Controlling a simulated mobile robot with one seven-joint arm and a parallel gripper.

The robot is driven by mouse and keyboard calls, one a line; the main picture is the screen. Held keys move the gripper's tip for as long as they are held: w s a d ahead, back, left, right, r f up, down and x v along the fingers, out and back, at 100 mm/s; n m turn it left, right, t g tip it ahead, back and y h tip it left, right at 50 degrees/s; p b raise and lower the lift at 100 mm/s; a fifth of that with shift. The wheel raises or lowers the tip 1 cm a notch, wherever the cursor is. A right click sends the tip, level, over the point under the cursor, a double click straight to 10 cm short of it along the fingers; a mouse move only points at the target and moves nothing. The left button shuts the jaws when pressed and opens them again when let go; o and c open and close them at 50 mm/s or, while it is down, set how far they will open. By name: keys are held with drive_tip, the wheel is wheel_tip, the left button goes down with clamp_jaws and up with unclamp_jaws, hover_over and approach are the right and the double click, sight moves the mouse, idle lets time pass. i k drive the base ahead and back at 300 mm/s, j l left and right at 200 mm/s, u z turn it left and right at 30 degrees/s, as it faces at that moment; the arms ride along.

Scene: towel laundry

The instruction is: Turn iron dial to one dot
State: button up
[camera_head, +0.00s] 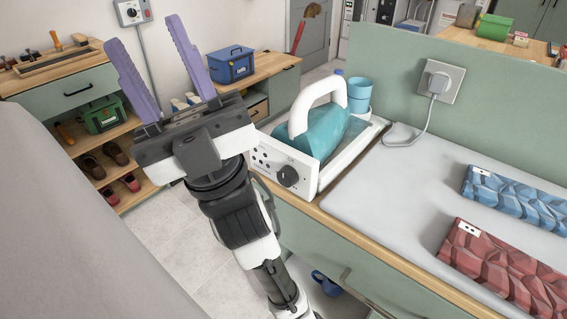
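The iron (322,135) has a teal body and a white handle and rests on a white base at the left end of the counter. The base's front panel (268,160) carries several small marks and the black dial (288,176) at its right side. The dial's setting is too small to read. My gripper (150,65) is to the left of the iron, raised, with its two purple fingers pointing up and spread apart. It is open, holds nothing and is clear of the dial.
A teal cup (359,95) stands behind the iron. A blue towel (515,197) and a red towel (505,265) lie on the grey ironing mat (365,200). A cable runs to a wall socket (437,81). A blue mug (326,284) is below the counter. Floor shows left of the counter.

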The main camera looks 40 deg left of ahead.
sight(287, 176)
drive_tip(key=k+l+u, duration=0.15)
drive_tip(key=u, duration=0.25)
drive_tip(key=k+l+u, duration=0.15)
drive_tip(key=l+u, duration=0.25)
drive_tip(key=k+u, duration=0.2)
drive_tip(key=u, duration=0.2)
